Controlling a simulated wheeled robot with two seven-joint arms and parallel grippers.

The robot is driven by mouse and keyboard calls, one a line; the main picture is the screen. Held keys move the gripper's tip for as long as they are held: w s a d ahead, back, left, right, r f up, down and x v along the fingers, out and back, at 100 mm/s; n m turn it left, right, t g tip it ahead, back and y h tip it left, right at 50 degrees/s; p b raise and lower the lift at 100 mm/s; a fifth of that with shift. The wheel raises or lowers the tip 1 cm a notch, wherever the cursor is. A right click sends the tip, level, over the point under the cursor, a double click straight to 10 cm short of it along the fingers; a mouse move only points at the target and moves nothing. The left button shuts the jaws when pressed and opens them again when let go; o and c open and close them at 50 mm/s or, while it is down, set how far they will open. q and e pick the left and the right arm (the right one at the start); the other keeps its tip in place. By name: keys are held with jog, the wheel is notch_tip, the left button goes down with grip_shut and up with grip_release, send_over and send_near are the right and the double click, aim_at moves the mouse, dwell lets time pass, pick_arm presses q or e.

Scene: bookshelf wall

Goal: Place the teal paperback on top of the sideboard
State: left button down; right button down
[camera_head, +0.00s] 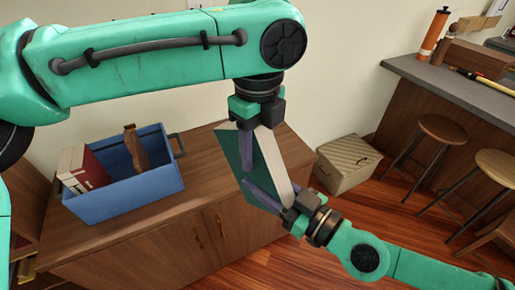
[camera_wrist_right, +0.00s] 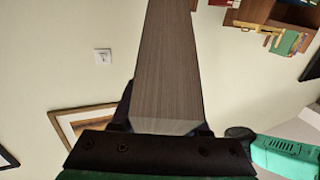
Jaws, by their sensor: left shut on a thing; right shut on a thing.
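The teal paperback (camera_head: 230,150) is held in the air in front of the sideboard (camera_head: 202,146), tilted, with its teal cover to the left and pale page edges to the right. My left gripper (camera_head: 256,148) reaches down from above and is shut on its upper part. My right gripper (camera_head: 268,192) comes from the lower right and is shut on its lower part. In the right wrist view, a long finely lined block, apparently the book's page edge (camera_wrist_right: 166,70), stands between the jaws. Fingers and arms hide parts of the book.
A blue bin (camera_head: 130,190) holding dark red books (camera_head: 88,168) and a brown bottle-like item (camera_head: 135,148) stands on the left of the sideboard top. The top's right part looks clear. A woven box (camera_head: 347,165) and stools (camera_head: 440,130) stand to the right.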

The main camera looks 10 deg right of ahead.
jog(key=shift+s+a, duration=0.25)
dwell(0.4)
jog(key=shift+c, duration=1.6)
grip_release()
jog(key=shift+w+d, duration=0.1)
